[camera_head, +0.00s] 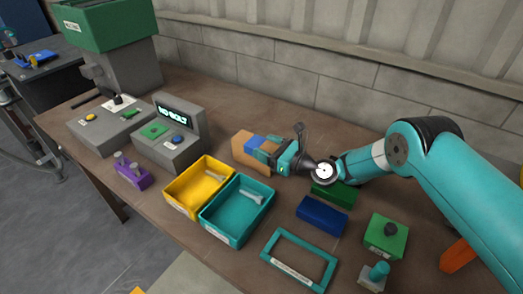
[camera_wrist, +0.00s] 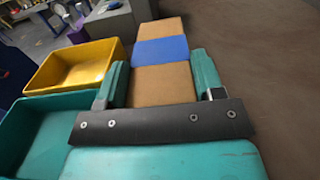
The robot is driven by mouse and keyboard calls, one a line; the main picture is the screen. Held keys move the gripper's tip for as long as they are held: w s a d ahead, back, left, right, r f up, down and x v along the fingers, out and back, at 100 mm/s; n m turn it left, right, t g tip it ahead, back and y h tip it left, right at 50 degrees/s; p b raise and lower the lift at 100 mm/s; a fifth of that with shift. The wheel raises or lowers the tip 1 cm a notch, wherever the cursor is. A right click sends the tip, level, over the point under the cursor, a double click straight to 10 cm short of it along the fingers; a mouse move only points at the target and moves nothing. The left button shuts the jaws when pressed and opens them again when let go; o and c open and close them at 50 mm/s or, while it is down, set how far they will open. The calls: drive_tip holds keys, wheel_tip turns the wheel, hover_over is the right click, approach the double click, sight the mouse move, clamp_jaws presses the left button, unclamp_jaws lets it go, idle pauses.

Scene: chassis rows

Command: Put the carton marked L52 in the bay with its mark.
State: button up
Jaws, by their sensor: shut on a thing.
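A brown carton with a blue band (camera_head: 242,148) is between the fingers of my gripper (camera_head: 264,150), left of the wrist. In the wrist view the carton (camera_wrist: 162,88) lies between the two teal fingers of my gripper (camera_wrist: 160,70), which is shut on it. No mark on the carton can be read. I cannot tell whether it touches the table. A teal rectangular frame (camera_head: 273,243) with a pale label strip lies on the table at front centre. Its label is too small to read, so I cannot tell which bay bears L52.
A yellow bin (camera_head: 180,205) and a teal bin (camera_head: 207,222) stand left of centre, each holding a pale tool. A blue block (camera_head: 322,215), a green block (camera_head: 342,195) and a green box with a black knob (camera_head: 386,238) are at right. A grey display console (camera_head: 172,145) stands behind the bins.

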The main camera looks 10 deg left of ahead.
wheel_tip(320, 180, up, 20)
drive_tip(key=b, duration=0.2)
drive_tip(key=shift+b, duration=0.3)
